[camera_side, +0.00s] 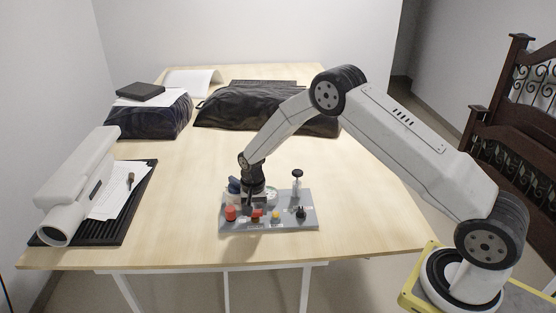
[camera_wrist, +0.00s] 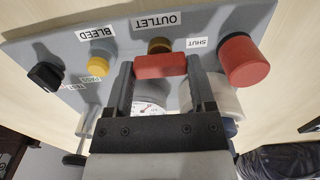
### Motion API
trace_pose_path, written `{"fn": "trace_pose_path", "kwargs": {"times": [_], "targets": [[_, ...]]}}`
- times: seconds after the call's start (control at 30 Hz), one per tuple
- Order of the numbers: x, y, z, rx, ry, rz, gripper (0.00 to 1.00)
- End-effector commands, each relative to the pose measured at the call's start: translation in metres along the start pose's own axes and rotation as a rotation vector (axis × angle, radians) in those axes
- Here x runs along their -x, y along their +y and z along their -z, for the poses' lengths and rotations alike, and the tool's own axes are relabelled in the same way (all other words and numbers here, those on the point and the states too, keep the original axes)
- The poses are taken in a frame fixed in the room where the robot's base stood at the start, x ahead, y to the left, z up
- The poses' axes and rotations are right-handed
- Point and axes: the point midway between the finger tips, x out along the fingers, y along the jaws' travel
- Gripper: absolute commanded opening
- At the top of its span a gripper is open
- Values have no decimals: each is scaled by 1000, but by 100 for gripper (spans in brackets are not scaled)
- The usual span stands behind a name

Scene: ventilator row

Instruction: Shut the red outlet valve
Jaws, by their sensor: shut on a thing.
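The red outlet valve handle (camera_wrist: 160,66) is a short red bar below the OUTLET label (camera_wrist: 158,21) in the wrist view. It spans the gap between the fingers of my gripper (camera_wrist: 160,72), which is shut on its two ends. A brass fitting (camera_wrist: 159,46) shows just beyond the bar. In the side view my gripper (camera_side: 254,203) points down at the grey panel (camera_side: 232,226), and the red handle (camera_side: 257,214) shows at its fingertips. A label reading SHUT (camera_wrist: 197,43) is right of the bar in the wrist view.
A large red round knob (camera_wrist: 244,60) stands close to the right finger. A yellow knob (camera_wrist: 98,66) and a black knob (camera_wrist: 45,75) are to the left. A gauge (camera_wrist: 150,108) is partly hidden by my gripper. A black-topped post (camera_side: 297,177) stands at the panel's back.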

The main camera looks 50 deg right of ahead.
Motion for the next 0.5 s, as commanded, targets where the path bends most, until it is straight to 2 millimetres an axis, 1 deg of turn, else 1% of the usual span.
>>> {"fn": "trace_pose_path", "kwargs": {"times": [0.17,0.2,0.27,0.3,0.5], "targets": [[0,0,0,-4,-1,0,12],[0,0,0,-4,-1,0,74],[0,0,0,-4,-1,0,93],[0,0,0,-3,-1,0,100],[0,0,0,-2,-1,0,100]]}}
